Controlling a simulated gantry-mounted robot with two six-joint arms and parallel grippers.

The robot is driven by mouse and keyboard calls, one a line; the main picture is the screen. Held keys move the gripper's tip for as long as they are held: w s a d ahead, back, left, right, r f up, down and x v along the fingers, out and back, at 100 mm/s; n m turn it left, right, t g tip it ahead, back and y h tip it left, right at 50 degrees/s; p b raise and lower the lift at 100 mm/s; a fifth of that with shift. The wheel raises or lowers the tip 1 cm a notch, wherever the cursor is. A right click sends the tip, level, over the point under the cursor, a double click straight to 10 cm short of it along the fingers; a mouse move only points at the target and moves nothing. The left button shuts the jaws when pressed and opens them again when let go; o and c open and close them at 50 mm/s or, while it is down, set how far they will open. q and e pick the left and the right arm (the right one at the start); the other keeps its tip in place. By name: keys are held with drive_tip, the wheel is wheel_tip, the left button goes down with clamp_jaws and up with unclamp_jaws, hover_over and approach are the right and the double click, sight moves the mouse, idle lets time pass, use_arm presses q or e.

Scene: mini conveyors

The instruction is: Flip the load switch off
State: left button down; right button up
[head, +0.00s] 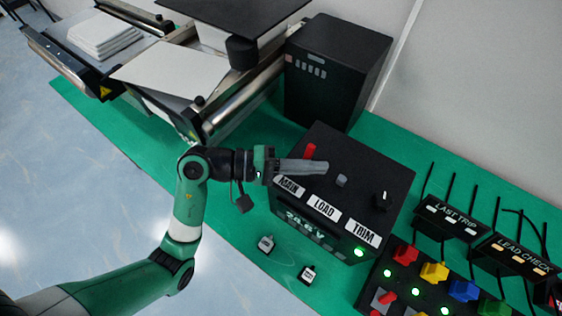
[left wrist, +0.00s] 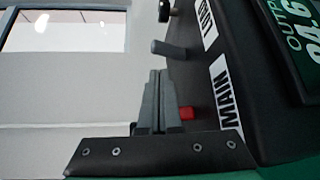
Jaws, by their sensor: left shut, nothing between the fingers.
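The black power unit (head: 330,145) stands on the green bench with MAIN, LOAD and TRIM labels. The grey load switch (head: 342,181) sticks up above the LOAD label (head: 324,208); it also shows in the left wrist view (left wrist: 168,49). The red main switch (head: 309,151) is beside it, partly behind my fingers in the left wrist view (left wrist: 187,113). My left gripper (head: 326,167) is shut and empty, over the panel between the two switches, its tips just short of the grey lever. Contact cannot be told. My right gripper is not in view.
The black trim knob (head: 383,200) is at the panel's right. The display (head: 305,221) and a green lamp (head: 359,252) are lit. Coloured switches (head: 434,271) and cabled boxes (head: 450,217) stand at right. A conveyor (head: 170,72) is behind.

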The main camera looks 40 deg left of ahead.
use_arm(q)
drive_tip(key=v, duration=0.7)
drive_tip(key=shift+s+a, duration=0.1)
drive_tip(key=shift+s, duration=0.1)
